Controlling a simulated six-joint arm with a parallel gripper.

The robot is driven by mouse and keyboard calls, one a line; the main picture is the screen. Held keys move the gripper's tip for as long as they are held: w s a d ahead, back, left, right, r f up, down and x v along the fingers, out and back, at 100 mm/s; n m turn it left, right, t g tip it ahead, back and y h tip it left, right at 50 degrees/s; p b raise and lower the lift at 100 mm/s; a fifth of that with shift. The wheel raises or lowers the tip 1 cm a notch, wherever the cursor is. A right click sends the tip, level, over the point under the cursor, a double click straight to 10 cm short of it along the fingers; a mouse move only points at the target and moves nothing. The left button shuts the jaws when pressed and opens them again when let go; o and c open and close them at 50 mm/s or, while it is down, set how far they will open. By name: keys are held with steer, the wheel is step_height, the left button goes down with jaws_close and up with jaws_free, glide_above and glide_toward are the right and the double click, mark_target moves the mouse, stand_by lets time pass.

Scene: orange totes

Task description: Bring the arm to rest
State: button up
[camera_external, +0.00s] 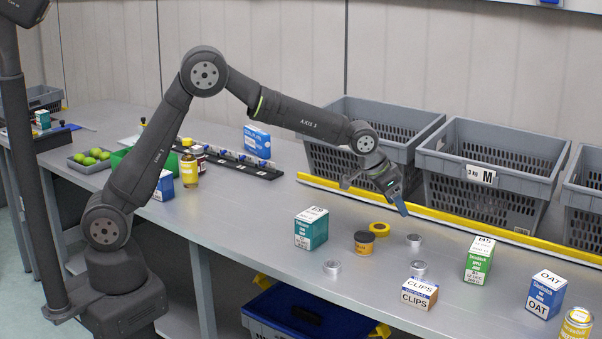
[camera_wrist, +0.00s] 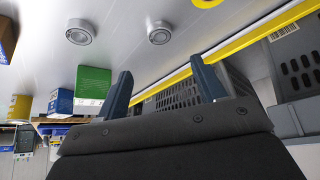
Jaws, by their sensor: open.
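My gripper (camera_external: 399,204) hangs over the right half of the grey bench (camera_external: 250,215), with its fingers pointing down and to the right. In the wrist view its two blue fingers (camera_wrist: 163,88) stand wide apart with nothing between them. I cannot tell the exact height of the fingertips above the bench.
Grey crates (camera_external: 484,135) line the back behind a yellow strip (camera_external: 470,222). Around my gripper stand a teal box (camera_external: 311,230), a small amber jar (camera_external: 364,243), a CLIPS box (camera_external: 419,293) and a green box (camera_external: 479,260).

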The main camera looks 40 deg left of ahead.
mark_target(414, 237)
stand_by(0.4)
steer(key=x, duration=1.2)
steer(key=shift+r, duration=1.6)
